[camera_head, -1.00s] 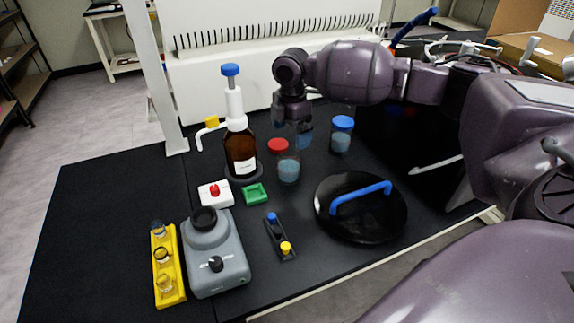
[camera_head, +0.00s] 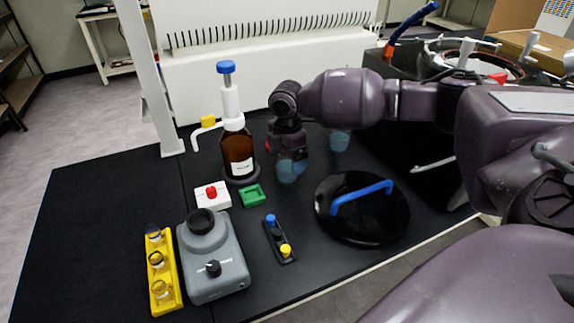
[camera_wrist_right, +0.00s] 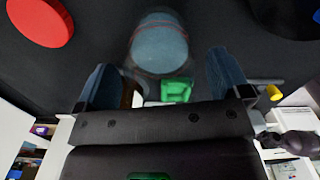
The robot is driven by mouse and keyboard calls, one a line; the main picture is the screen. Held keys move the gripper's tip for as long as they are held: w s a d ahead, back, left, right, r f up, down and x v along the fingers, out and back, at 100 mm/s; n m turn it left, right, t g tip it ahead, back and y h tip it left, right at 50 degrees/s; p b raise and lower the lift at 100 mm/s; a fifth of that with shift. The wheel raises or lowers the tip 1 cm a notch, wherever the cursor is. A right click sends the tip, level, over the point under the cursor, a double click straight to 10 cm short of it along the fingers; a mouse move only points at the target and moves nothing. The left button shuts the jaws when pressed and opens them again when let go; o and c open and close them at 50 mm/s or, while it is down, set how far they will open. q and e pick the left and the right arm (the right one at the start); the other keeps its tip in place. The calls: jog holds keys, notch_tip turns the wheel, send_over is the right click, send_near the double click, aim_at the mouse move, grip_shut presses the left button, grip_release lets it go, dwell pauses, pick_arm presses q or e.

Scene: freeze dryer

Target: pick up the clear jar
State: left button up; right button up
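The clear jar (camera_head: 287,172) with pale blue contents stands on the black mat, partly hidden by my right gripper (camera_head: 290,155). In the right wrist view the jar (camera_wrist_right: 159,45) lies ahead of the gap between my two bluish fingers (camera_wrist_right: 162,75). The fingers are spread with visible room on both sides of the jar. I cannot tell how far down the jar they reach. A red lid (camera_wrist_right: 40,20) shows at the left of the wrist view; only a sliver shows in the head view. My left gripper is out of view.
A similar jar (camera_head: 339,141) stands behind to the right. A brown bottle (camera_head: 238,155) with a pump is to the left. A black lid with a blue handle (camera_head: 345,225), a small tube holder (camera_head: 279,240), a green tray (camera_head: 252,195) and a grey mixer (camera_head: 212,260) lie nearer.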

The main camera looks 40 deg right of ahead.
jog(key=c, duration=1)
